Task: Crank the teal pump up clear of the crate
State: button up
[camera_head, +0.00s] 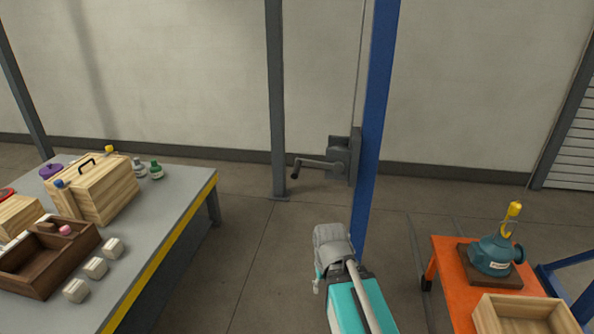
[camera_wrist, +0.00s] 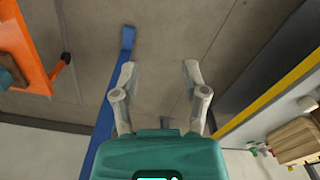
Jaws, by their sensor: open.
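My gripper (camera_wrist: 158,72) is open and empty in the wrist view, apart from the crank. The head view does not show its fingertips clearly.
The blue post (camera_head: 376,110) stands right of the winch, a grey post (camera_head: 276,100) left of it. The table (camera_head: 190,205) at left holds a wooden box (camera_head: 100,190), a dark tray and several small blocks and bottles.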

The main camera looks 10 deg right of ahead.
jog(key=shift+o, duration=1.1)
jog(key=shift+w, duration=0.1)
jog(key=t+h, duration=0.1)
jog(key=h, duration=1.4)
send_near(296, 170)
jog(key=a, duration=0.1)
jog(key=w+a, duration=0.1)
jog(key=a, duration=0.1)
jog(key=shift+w+a+f, duration=0.1)
jog(key=shift+w+f, duration=0.1)
jog(key=shift+w, duration=0.1)
jog(key=shift+f, duration=0.1)
jog(key=b+x, duration=0.3)
jog(key=x, duration=1)
jog(key=shift+w+d+b, duration=0.2)
jog(key=shift+d+b, duration=0.2)
